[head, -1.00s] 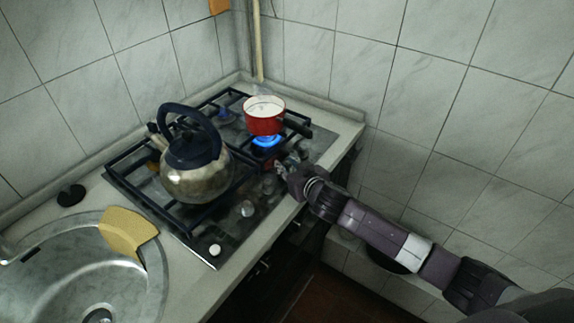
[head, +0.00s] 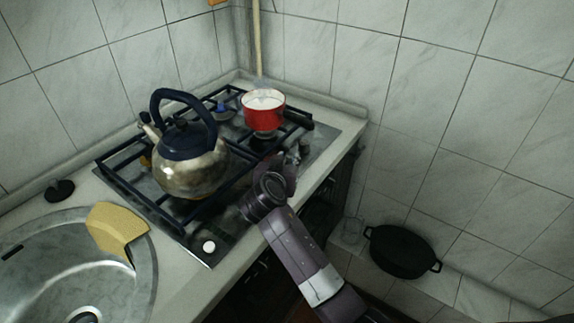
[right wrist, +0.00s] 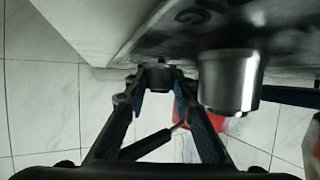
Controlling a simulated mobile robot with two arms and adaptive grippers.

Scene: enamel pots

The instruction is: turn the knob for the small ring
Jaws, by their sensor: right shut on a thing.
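My right gripper (head: 289,165) reaches over the front edge of the hob, and its fingers are partly hidden by my wrist. In the right wrist view, its fingers (right wrist: 157,84) are shut around a small dark knob (right wrist: 158,72). A steel knob (right wrist: 230,80) stands just right of the fingers, apart from them. The red pot (head: 263,115) with white contents sits on the back right burner, and no flame shows under it. Markings to tell which knob is for the small ring cannot be read. My left gripper is not in view.
A steel kettle (head: 190,172) with a dark handle stands on the hob's left grate. A pale knob (head: 209,247) is at the front left corner. A sink (head: 60,285) with a yellow cloth (head: 115,226) is at left. A dark pan (head: 402,250) lies low at right.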

